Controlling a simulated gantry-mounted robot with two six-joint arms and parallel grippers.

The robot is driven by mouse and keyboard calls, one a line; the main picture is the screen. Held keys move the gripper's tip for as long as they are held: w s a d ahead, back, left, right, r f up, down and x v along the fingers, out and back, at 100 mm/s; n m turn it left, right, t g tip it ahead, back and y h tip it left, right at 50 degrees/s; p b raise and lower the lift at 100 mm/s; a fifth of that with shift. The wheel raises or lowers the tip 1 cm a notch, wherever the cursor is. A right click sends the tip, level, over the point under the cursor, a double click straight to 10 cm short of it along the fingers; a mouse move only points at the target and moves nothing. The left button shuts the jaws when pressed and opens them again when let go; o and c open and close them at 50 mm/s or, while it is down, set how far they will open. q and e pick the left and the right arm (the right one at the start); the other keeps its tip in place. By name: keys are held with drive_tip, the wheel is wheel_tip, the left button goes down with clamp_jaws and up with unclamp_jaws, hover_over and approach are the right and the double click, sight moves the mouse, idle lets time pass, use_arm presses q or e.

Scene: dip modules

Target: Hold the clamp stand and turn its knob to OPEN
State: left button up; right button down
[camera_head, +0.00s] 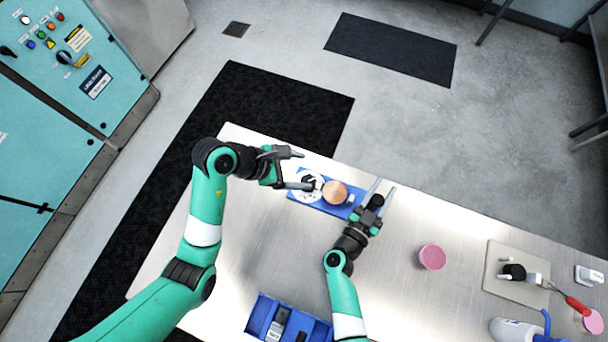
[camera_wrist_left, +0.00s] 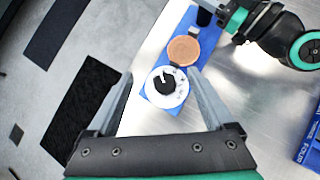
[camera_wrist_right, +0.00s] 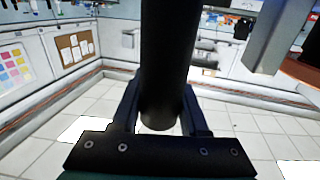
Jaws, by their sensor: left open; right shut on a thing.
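The clamp stand has a blue base (camera_head: 333,209), a copper-coloured disc (camera_head: 334,192) and a white dial (camera_wrist_left: 181,97) with a black knob (camera_wrist_left: 165,84). A white mark on the knob points up and slightly left in the left wrist view; the dial's lettering is too small to read. My left gripper (camera_head: 297,169) is open, its fingers spread either side of the dial in the left wrist view, with the knob between them and apart from both. My right gripper (camera_head: 380,194) is shut on the stand's black post (camera_wrist_right: 166,65) at the base's right end.
A blue bin (camera_head: 258,310) holding dark parts sits at the table's front. Right of the stand are a pink disc (camera_head: 432,257), a beige board (camera_head: 500,270) and a red-handled tool (camera_head: 578,305). Bare table (camera_head: 245,230) lies left of the stand.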

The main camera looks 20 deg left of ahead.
use_arm(q)
drive_tip(key=n, duration=0.2)
approach(308, 181)
drive_tip(key=shift+t, duration=0.4)
drive_tip(key=x, duration=1)
drive_tip(key=shift+s+f, duration=0.35)
drive_tip(key=shift+c, duration=0.4)
drive_tip(key=c, duration=1.3)
drive_tip(key=n+t+y, duration=0.1)
drive_tip(key=n, duration=0.1)
drive_tip(key=shift+d+n+y, duration=0.15)
drive_tip(key=shift+n+y, duration=0.15)
drive_tip(key=shift+n+t+y, duration=0.5)
drive_tip(key=shift+n, duration=0.4)
clamp_jaws()
